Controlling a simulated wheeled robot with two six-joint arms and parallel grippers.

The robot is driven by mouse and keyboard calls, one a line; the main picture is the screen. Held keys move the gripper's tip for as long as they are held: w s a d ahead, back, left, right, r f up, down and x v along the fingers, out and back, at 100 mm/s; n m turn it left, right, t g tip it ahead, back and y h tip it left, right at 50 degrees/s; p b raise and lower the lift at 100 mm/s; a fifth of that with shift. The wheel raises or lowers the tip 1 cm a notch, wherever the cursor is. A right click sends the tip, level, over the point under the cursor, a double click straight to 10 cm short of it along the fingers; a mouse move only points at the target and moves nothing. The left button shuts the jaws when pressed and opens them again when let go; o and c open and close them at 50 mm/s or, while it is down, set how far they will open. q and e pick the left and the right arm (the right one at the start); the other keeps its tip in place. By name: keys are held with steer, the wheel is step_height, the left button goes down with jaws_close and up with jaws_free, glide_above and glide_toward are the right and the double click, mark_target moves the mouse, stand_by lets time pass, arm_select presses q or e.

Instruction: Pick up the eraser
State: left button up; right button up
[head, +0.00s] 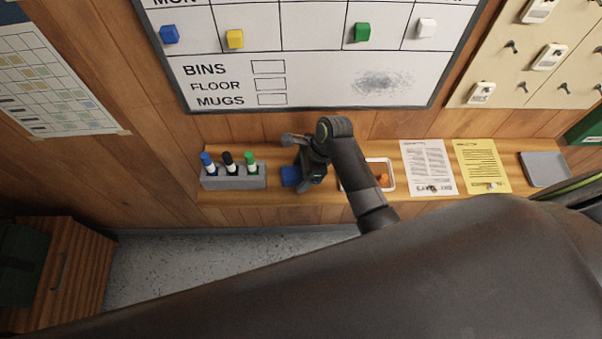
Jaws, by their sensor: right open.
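A blue block that looks like the eraser (290,176) lies on the wooden shelf (330,199), just right of the marker holder. Its right part is hidden behind my right gripper. My right gripper (296,164) is open at the eraser, with one finger beyond it and one at its near right side. I cannot tell whether a finger touches it. My left gripper is not in view.
A grey holder (233,183) with blue, black and green markers stands left of the eraser. A white-rimmed tray (391,164) with an orange item (383,179) is partly behind my right arm.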

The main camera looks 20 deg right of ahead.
steer(key=shift+f, duration=0.2)
steer(key=c, duration=1.1)
steer(key=shift+o, duration=0.2)
step_height(320, 180, up, 10)
steer(key=shift+r+b, duration=0.25)
steer(key=shift+b, duration=0.55)
